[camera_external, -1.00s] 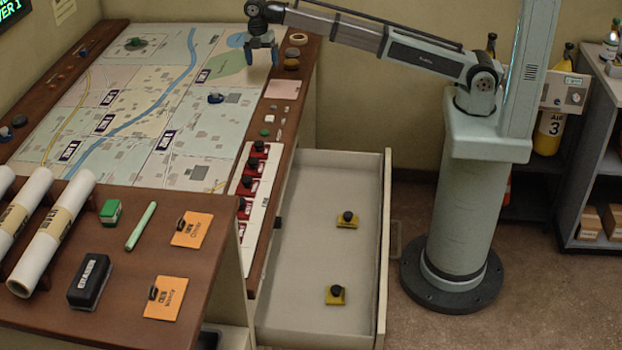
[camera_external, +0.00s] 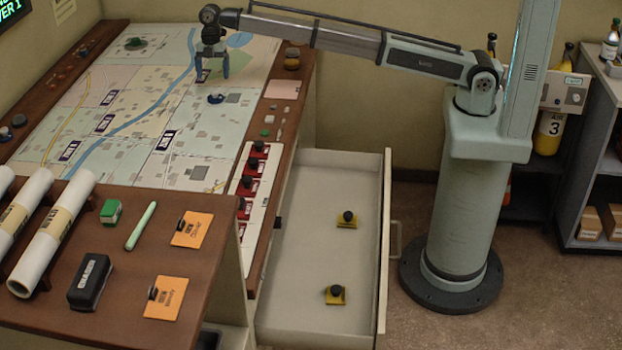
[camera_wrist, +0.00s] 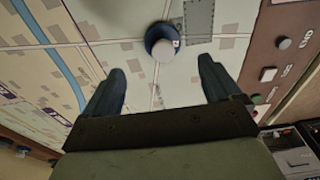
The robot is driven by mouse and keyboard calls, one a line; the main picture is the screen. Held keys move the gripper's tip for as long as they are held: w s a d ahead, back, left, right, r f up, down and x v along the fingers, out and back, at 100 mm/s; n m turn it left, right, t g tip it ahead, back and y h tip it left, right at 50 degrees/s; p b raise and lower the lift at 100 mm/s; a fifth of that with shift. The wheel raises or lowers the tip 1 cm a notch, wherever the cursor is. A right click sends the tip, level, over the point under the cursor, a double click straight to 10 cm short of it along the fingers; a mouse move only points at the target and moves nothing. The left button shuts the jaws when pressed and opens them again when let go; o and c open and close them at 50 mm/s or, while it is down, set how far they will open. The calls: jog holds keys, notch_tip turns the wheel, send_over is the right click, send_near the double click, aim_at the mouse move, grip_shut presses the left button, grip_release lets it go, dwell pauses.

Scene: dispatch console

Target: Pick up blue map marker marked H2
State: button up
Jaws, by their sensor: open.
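The blue map marker (camera_external: 215,98) stands on the map, on the right half of the console. In the wrist view the blue marker (camera_wrist: 161,43) shows from above, with a pale round knob and a small label too small to read. My gripper (camera_external: 212,74) is above the map, a little beyond the marker in the external view. In the wrist view my gripper (camera_wrist: 160,82) has its two fingers spread apart with nothing between them. The marker lies just ahead of the fingertips, roughly centred between them, and the fingers do not touch it.
A green marker (camera_external: 136,43) stands at the map's far left. Small buttons and red switches (camera_external: 250,170) line the right edge. An open drawer (camera_external: 310,240) holds two yellow blocks with black knobs. The map around the blue marker is clear.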

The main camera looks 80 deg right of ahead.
aim_at(215, 91)
jog(key=shift+s+a+f, duration=0.1)
jog(key=shift+a+f, duration=0.1)
jog(key=shift+f, duration=1.05)
jog(key=shift+s+a+f, duration=0.1)
jog(key=shift+a+f, duration=0.05)
jog(key=shift+f, duration=1.15)
jog(key=shift+s+a+f, duration=0.1)
jog(key=shift+a+f, duration=0.1)
jog(key=shift+f, duration=1.05)
jog(key=c, duration=1.2)
jog(key=shift+o, duration=0.2)
jog(key=shift+r, duration=0.15)
